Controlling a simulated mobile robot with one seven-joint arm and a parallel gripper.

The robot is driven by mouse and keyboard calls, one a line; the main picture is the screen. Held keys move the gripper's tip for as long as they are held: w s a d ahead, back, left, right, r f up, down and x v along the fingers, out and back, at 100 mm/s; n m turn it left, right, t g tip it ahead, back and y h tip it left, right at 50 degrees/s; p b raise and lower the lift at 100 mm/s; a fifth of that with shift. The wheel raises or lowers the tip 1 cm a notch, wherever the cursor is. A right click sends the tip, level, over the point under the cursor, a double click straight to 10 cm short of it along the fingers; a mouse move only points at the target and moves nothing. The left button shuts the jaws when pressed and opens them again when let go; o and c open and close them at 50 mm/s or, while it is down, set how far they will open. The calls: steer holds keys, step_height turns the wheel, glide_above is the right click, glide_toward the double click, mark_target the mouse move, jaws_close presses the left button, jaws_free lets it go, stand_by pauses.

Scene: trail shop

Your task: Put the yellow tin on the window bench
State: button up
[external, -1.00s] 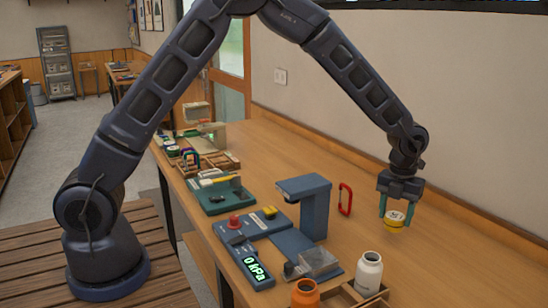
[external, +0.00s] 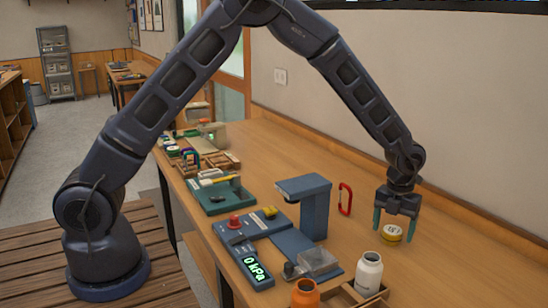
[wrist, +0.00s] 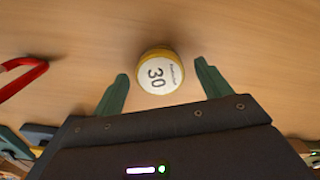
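The yellow tin (external: 391,233), with a white lid marked 30, rests on the wooden bench at the right. It also shows in the wrist view (wrist: 158,72), upright, lid facing the camera. My gripper (external: 396,232) is just above the bench at the tin. Its two green fingers (wrist: 160,82) are spread apart, with a gap on each side of the tin. The gripper is open and holds nothing. The bench top (external: 440,265) runs along the wall; I cannot tell whether it is the window bench.
A red carabiner (external: 345,199) stands left of the gripper, beside a blue press-like stand (external: 314,212). A white bottle (external: 368,273) and an orange jar (external: 305,294) are at the front. The bench around the tin is clear. Another table (external: 130,72) is at the back.

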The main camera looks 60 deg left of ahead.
mark_target(392, 230)
step_height(392, 230, up, 12)
steer(key=s+a+r+n+t, duration=0.1)
steer(key=s+a+r+n, duration=0.55)
steer(key=r, duration=0.45)
steer(key=s+a+r+n+t, duration=0.1)
steer(key=s+a+r+n, duration=0.3)
steer(key=s, duration=0.3)
steer(key=s+a+r+n, duration=0.4)
steer(key=s+r+n, duration=0.1)
steer(key=s, duration=0.1)
steer(key=s+a+n+t, duration=0.1)
steer(key=s+a+n, duration=0.3)
steer(key=s+n, duration=0.4)
steer(key=s+a+n+t, duration=0.1)
steer(key=s+a+n, duration=0.4)
steer(key=s, duration=1.2)
steer(key=n, duration=0.3)
steer(key=shift+s+r+t, duration=0.25)
steer(key=shift+s+t, duration=0.05)
